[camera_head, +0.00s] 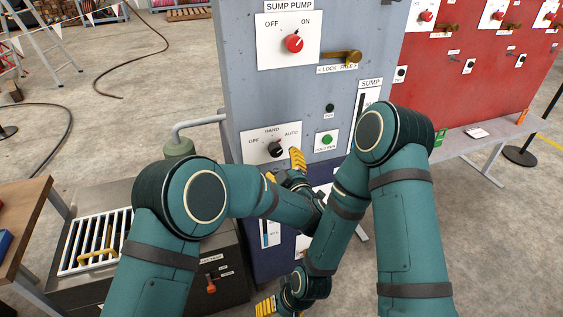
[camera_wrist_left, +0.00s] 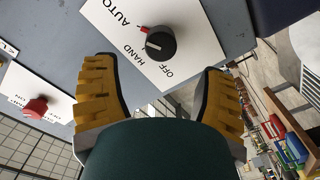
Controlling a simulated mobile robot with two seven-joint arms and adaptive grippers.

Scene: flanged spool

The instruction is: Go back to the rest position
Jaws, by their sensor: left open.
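My left gripper (camera_head: 283,167) is in front of the grey panel, just below and right of the black HAND-OFF-AUTO selector knob (camera_head: 276,149). In the left wrist view its yellow fingers (camera_wrist_left: 158,75) are spread wide with nothing between them. The knob (camera_wrist_left: 160,43) shows there beyond the fingertips, apart from them, on its white plate (camera_wrist_left: 120,25). My right gripper (camera_head: 266,306) is low at the bottom edge of the head view; one yellow finger shows and the rest is hidden, so its opening cannot be told.
The grey panel (camera_head: 240,60) carries a red SUMP PUMP knob (camera_head: 293,43), a brass handle (camera_head: 340,57) and a green button (camera_head: 327,139). A red panel (camera_head: 440,80) stands right. A slatted grate (camera_head: 92,240) and wooden table (camera_head: 22,215) are left. My arms sit close together.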

